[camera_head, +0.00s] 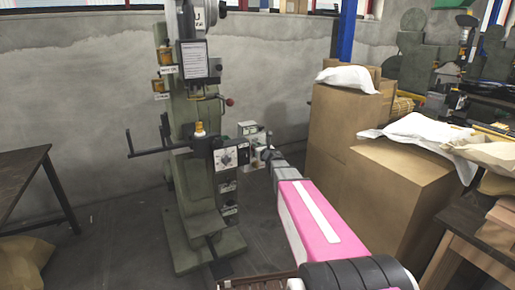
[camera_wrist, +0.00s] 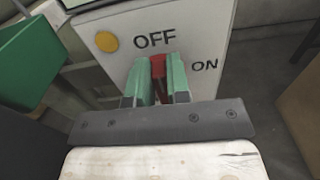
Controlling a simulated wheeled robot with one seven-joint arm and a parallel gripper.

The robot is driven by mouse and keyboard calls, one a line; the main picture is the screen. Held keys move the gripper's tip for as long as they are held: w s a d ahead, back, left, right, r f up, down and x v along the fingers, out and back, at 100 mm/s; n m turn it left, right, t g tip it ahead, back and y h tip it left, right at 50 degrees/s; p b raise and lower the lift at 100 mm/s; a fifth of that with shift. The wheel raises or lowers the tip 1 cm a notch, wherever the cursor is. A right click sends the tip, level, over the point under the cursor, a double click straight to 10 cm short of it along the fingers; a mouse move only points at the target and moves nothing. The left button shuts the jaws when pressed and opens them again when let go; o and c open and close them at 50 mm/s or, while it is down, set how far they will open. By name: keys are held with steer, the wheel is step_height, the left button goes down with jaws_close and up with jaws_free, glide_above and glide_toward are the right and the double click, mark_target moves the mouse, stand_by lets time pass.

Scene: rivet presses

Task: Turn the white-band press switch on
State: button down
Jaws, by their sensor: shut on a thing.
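A tall green press (camera_head: 185,110) stands in front of the grey wall in the head view. A pale switch box (camera_head: 248,130) is on its right side, partly behind my gripper (camera_head: 266,156). In the wrist view the white box face (camera_wrist: 205,25) has black OFF and ON lettering and a round yellow button (camera_wrist: 107,41). A red switch lever (camera_wrist: 158,67) sits just below OFF, with ON to its right. My gripper (camera_wrist: 159,80) has its two green fingers closed on the lever from either side. The lever's lower part is hidden by the fingers. I cannot make out a white band on the press.
Stacked cardboard boxes (camera_head: 400,185) with white bags stand close on the right of my arm. A crank handle (camera_head: 130,143) sticks out on the press's left. A dark table (camera_head: 22,172) is at far left. Bare floor lies between table and press.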

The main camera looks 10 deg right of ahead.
steer(key=shift+w+d+f+m, duration=0.1)
steer(key=shift+d+f+m, duration=0.25)
steer(key=shift+m, duration=2.6)
steer(key=shift+w+d+f+m, duration=0.1)
steer(key=shift+d+f+m, duration=0.2)
steer(key=shift+m, duration=2.6)
steer(key=shift+w+d+f+m, duration=0.1)
steer(key=shift+d+f+m, duration=0.2)
steer(key=shift+m, duration=2.65)
steer(key=shift+f, duration=0.1)
steer(key=c, duration=1.1)
jaws_free()
steer(key=shift+s, duration=0.1)
